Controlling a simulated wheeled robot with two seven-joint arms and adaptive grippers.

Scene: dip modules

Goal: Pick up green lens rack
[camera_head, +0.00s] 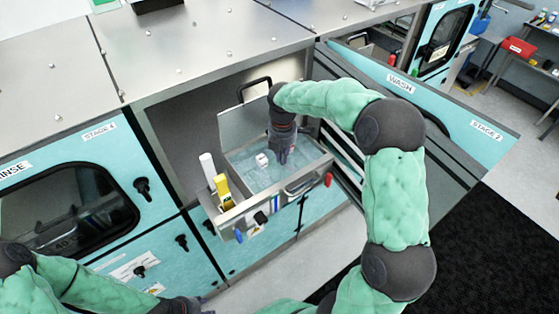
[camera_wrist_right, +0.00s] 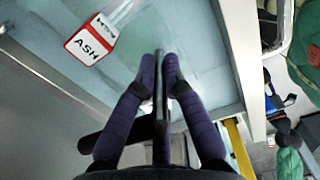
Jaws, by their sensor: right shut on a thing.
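My right gripper (camera_head: 281,155) reaches down into an open tank (camera_head: 318,167) of clear liquid in the wash bay. Pale green translucent shapes (camera_wrist_right: 190,45) show below the fingertips. I cannot tell whether they are the green lens rack, and no rack is clearly visible in the head view. My left gripper (camera_head: 190,305) is only partly in view at the bottom edge, and its fingers are unclear.
A white block with red edges and lettering (camera_wrist_right: 91,40) sits in the tank beside the fingers. A white bottle (camera_head: 207,166) and a yellow bottle (camera_head: 222,187) stand at the tank's left end. The opened WASH door (camera_head: 430,95) is on the right, and the bay's metal top overhangs behind.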

